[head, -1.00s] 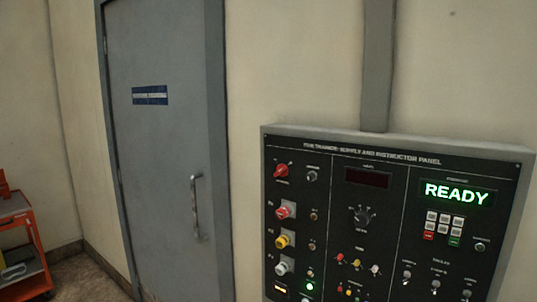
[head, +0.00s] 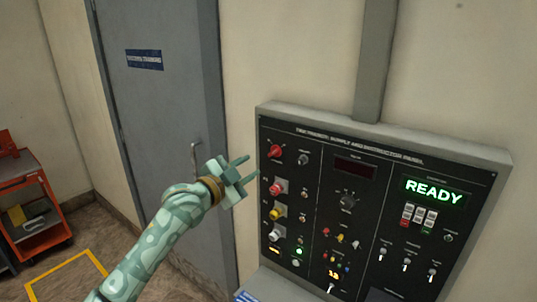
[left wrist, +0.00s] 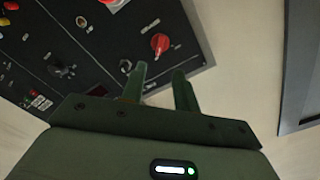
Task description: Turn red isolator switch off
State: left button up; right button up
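The red isolator switch (head: 276,152) is a red rotary knob at the upper left of the black instructor panel (head: 330,225). It also shows in the left wrist view (left wrist: 160,43), beyond the fingertips and a little left of them. My left gripper (head: 243,167) is to the left of the panel, level with the red knob. Its two fingers are apart with nothing between them, as the left wrist view shows too (left wrist: 160,76). A gap appears to remain between fingers and knob. My right gripper is not in view.
The panel has a lit READY display (head: 433,191), several coloured knobs and small toggle switches. A grey door (head: 165,110) with a handle is on the left. An orange cart (head: 38,215) stands at far left. Bare wall lies between door and panel.

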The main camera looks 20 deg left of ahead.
aim_at(272, 153)
pick_arm(q)
jog(key=x, duration=0.9)
jog(key=shift+w+f, duration=0.1)
jog(key=shift+w, duration=0.1)
jog(key=shift+c, duration=0.3)
grip_shut()
